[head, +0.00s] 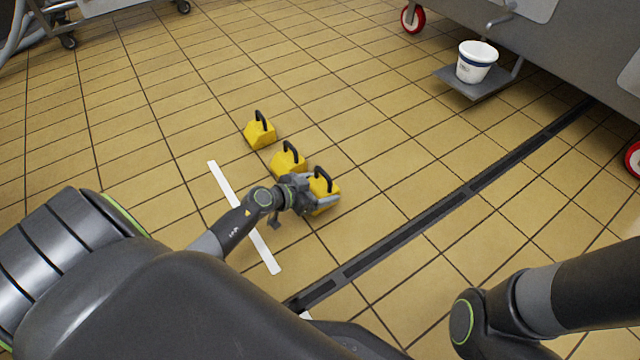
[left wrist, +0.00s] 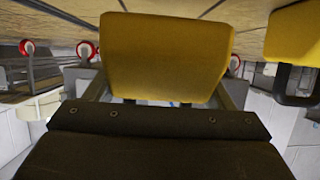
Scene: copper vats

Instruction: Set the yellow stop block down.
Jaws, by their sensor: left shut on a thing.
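My left gripper (head: 322,188) is shut on the nearest yellow stop block (head: 322,184), a wedge-like block with a black handle. In the left wrist view this block (left wrist: 166,58) fills the upper middle, between the two fingers. I cannot tell whether its base touches the floor. A second yellow block (head: 288,163) stands just beyond it and a third (head: 259,135) stands farther back, forming a diagonal row. Another yellow block (left wrist: 297,35) shows at the right of the left wrist view. My right gripper is out of view.
A white line (head: 240,212) lies on the tiled floor left of the row. A dark drain channel (head: 440,205) runs diagonally on the right. A white bucket (head: 476,63) stands on a grey shelf (head: 480,88) by a wheeled metal vat (head: 570,50). Tiles around the row are clear.

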